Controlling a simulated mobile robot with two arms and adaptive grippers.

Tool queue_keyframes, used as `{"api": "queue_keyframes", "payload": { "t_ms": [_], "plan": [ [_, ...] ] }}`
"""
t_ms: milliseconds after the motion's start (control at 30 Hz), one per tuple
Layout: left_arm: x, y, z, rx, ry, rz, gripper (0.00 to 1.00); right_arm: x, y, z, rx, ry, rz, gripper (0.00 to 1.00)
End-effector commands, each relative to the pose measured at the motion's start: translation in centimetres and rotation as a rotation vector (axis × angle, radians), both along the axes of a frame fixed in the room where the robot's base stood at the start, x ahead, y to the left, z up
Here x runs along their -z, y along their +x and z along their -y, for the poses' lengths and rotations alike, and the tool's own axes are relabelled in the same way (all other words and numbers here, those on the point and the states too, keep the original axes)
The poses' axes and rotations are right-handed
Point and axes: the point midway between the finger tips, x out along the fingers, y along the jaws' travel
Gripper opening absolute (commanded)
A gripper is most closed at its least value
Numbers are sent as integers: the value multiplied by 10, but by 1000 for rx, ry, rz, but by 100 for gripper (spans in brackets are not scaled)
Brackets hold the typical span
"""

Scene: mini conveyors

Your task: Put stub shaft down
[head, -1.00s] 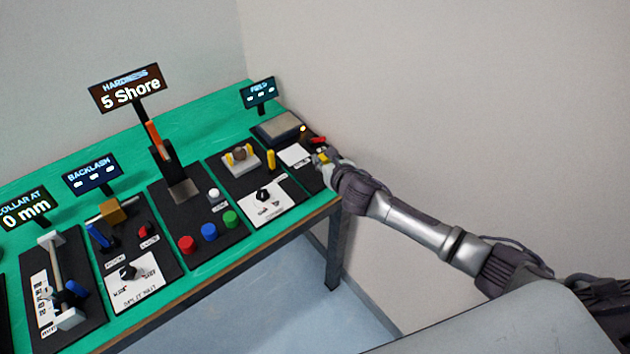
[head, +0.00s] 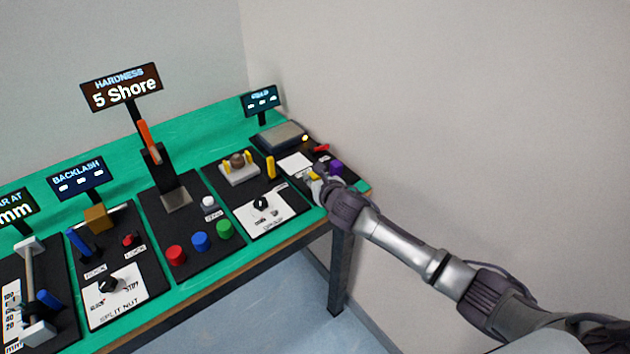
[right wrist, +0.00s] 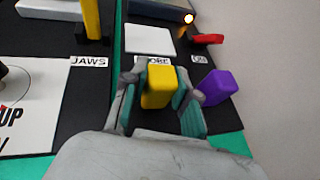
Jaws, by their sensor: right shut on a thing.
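My right gripper (head: 319,182) is over the front right corner of the bench. In the right wrist view its fingers (right wrist: 158,108) are closed around a small yellow block (right wrist: 160,87), which also shows in the head view (head: 314,176). The frames do not make clear whether this block is the stub shaft, nor whether it touches the black panel below. A purple block (right wrist: 217,87) stands just right of the fingers, apart from them; it also shows in the head view (head: 336,168). My left gripper is not in view.
A grey plate device (head: 280,137) and a red lever (head: 321,148) lie behind the gripper. A white square (right wrist: 149,39) is beyond the fingers. A fixture with yellow jaws (head: 238,168) and a yellow lever (head: 270,167) stand to the left. A wall is close on the right.

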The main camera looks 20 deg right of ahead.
Motion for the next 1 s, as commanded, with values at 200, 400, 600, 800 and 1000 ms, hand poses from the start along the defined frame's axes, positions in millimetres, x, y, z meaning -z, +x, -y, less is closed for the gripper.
{"api": "queue_keyframes", "payload": {
  "t_ms": [200,400,600,800,1000],
  "plan": [
    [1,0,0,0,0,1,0,3,0,0,0,0,-1,32],
    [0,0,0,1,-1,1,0,3,0,0,0,0,-1,53],
    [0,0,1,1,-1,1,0,2,0,0,0,0,0,53],
    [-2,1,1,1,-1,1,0,-5,-10,2,0,-2,0,53],
    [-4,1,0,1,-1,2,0,-18,-45,4,-2,-2,0,53]
  ]
}}
